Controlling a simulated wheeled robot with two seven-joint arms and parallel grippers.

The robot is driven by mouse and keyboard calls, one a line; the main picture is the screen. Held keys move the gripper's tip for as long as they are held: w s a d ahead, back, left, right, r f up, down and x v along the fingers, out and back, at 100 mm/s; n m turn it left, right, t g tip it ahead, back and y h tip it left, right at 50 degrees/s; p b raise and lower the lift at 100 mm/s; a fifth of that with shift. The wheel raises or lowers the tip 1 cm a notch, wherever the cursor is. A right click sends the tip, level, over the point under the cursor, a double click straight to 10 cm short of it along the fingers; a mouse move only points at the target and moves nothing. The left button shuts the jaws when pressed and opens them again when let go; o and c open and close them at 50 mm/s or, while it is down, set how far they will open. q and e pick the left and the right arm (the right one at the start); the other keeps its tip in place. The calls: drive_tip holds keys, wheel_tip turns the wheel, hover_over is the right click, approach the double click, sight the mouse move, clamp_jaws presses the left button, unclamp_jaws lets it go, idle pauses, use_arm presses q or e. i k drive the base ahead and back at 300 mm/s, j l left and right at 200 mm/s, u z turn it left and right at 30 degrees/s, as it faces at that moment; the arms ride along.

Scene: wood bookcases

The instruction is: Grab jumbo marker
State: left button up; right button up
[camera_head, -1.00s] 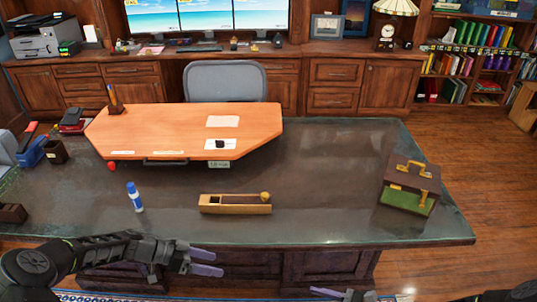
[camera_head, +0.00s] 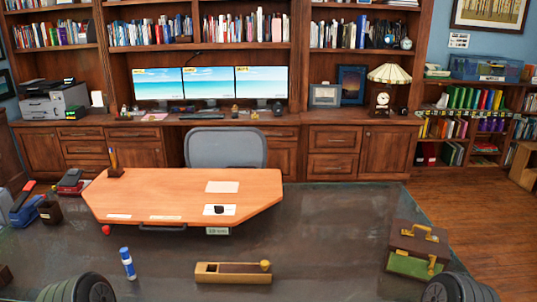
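A blue and white cylinder (camera_head: 127,263), which looks like the jumbo marker, stands on the dark desk top (camera_head: 330,240) at the lower left. It appears upright. Nothing touches it. My left and right grippers are both out of the picture. Only round dark parts of my arms show at the bottom left and bottom right edges.
A wooden box (camera_head: 233,272) with a round knob lies right of the cylinder. An orange desk board (camera_head: 180,195) is behind it. A brown and green case (camera_head: 415,248) stands at the right. The desk between box and case is clear.

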sight(130, 270)
drive_tip(key=z, duration=0.3)
drive_tip(key=j+z, duration=0.3)
drive_tip(key=j, duration=0.2)
drive_tip(key=j+z, duration=0.3)
drive_tip(key=j, duration=0.2)
drive_tip(key=k+j+z, duration=0.3)
drive_tip(key=j, duration=0.6)
drive_tip(key=k+j, duration=0.15)
drive_tip(key=j, duration=0.65)
drive_tip(key=k+z, duration=0.05)
